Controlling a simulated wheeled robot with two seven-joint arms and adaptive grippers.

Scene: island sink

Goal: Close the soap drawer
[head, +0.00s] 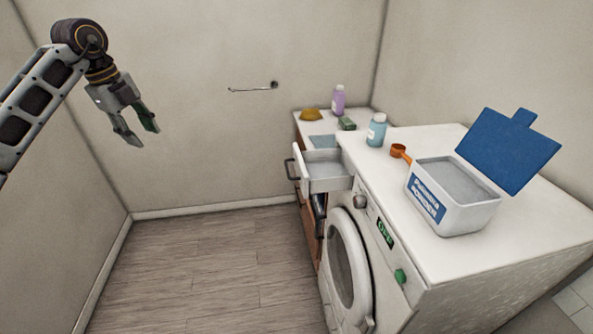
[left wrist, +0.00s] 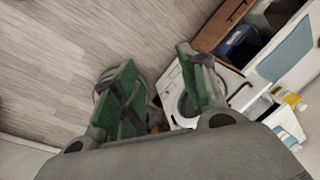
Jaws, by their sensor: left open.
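The soap drawer (head: 327,184) is a white box with a dark bar handle. It stands pulled out at the upper left of the white washing machine (head: 452,277) in the head view. In the left wrist view, part of what looks like the drawer (left wrist: 257,106) shows at the right. My left gripper (head: 145,138) is open and empty, raised in the air at the upper left, well apart from the drawer. Its two green-padded fingers spread apart in the left wrist view (left wrist: 156,62). My right gripper is not in view.
On the machine's top stand a detergent box (head: 464,218) with a raised blue lid, an orange scoop (head: 398,150) and a blue bottle (head: 377,131). A purple bottle (head: 338,102), green block (head: 347,124) and yellow item (head: 311,114) stand behind. The floor (head: 200,275) is clear.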

